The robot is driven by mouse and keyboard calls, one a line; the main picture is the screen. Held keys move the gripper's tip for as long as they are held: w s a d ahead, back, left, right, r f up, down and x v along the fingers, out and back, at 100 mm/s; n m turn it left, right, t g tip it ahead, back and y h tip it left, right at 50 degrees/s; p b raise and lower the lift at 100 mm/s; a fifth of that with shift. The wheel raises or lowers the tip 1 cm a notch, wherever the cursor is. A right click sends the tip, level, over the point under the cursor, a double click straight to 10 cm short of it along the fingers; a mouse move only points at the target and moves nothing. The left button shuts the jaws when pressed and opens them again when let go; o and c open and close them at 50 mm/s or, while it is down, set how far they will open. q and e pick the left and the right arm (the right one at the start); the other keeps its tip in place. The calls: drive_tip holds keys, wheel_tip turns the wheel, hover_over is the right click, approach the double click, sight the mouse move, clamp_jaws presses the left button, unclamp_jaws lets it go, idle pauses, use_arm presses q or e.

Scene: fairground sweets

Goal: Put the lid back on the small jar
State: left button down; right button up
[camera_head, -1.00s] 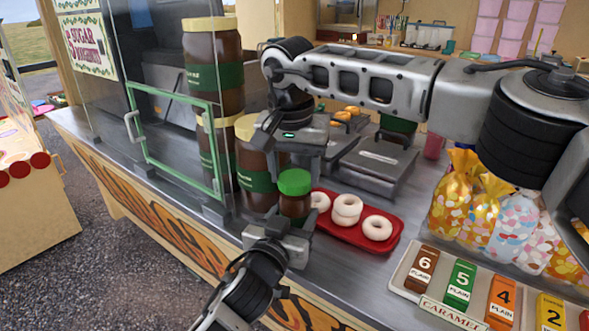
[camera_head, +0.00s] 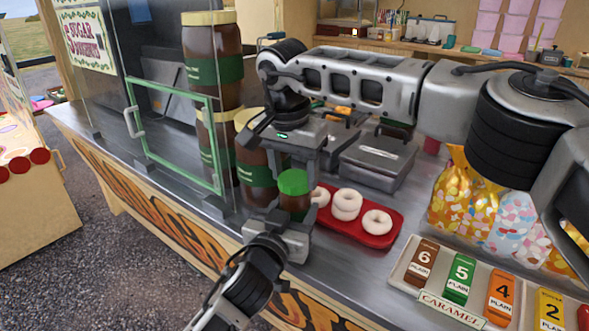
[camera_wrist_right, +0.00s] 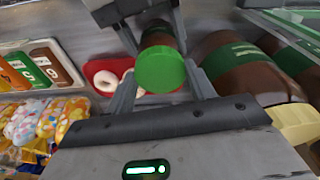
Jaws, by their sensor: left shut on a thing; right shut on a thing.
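The small jar (camera_head: 295,204) is dark brown and stands upright at the counter's front edge. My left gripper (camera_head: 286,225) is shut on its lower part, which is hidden. The green lid (camera_head: 293,181) is right above the jar body, level, with no gap that I can see; I cannot tell whether it is seated. My right gripper reaches down from above and is shut on the lid. In the right wrist view the lid (camera_wrist_right: 160,70) lies between the fingers of my right gripper (camera_wrist_right: 162,85), with the jar (camera_wrist_right: 157,36) directly beyond it.
Large brown jars (camera_head: 255,170) with green labels stand close on the left, beside a glass case (camera_head: 170,140). A red tray (camera_head: 385,238) of white doughnuts is just right of the small jar. Sweet bags (camera_head: 460,205) and a numbered caramel rack (camera_head: 408,275) are further right.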

drive_tip(key=m, duration=0.6)
drive_tip(key=shift+a+g+h, duration=0.15)
drive_tip(key=shift+g+h, duration=0.15)
drive_tip(key=shift+h, duration=0.1)
drive_tip(key=m, duration=0.5)
drive_tip(key=shift+w+m+g, duration=0.15)
drive_tip(key=shift+m+g, duration=0.25)
drive_tip(key=shift+m, duration=1.2)
drive_tip(key=o, duration=1)
drive_tip(key=shift+c, duration=0.2)
drive_tip(key=r+n, duration=0.1)
drive_tip(key=r, duration=0.1)
drive_tip(key=r+n+y, duration=0.1)
drive_tip(key=r, duration=0.2)
drive_tip(key=r+n, duration=0.1)
drive_tip(key=r, duration=0.1)
drive_tip(key=shift+d+r+y, duration=0.25)
drive_tip(key=shift+r+y, duration=0.05)
drive_tip(key=shift+c, duration=0.2)
drive_tip(key=shift+f, duration=4.05)
